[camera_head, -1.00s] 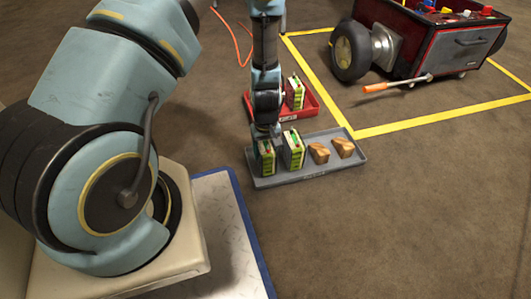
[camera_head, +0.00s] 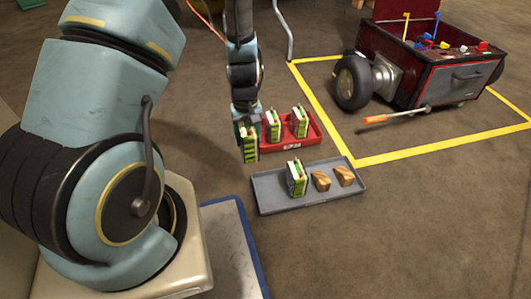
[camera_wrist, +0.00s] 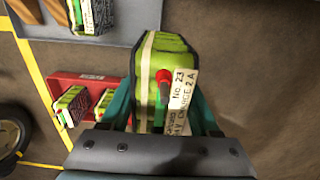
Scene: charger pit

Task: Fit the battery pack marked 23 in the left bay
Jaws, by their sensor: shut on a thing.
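My gripper (camera_head: 244,116) is shut on a green and black battery pack (camera_head: 249,144) and holds it upright, clear of the grey tray. In the wrist view the pack (camera_wrist: 168,52) fills the space between the fingers (camera_wrist: 165,112). Its white tag reads "No. 23" and "CHARGE 2 A", and a red part shows on its top. The red and black cart (camera_head: 420,88) stands at the back right with its top open. Small red, blue, yellow and white parts show in it. I cannot make out the left bay.
A red tray (camera_head: 291,146) with two packs lies just right of the held pack. The grey tray (camera_head: 268,201) holds one pack (camera_head: 296,178) and two wooden blocks (camera_head: 333,178). An orange-handled tool (camera_head: 376,119) lies by the cart inside yellow floor lines (camera_head: 440,145).

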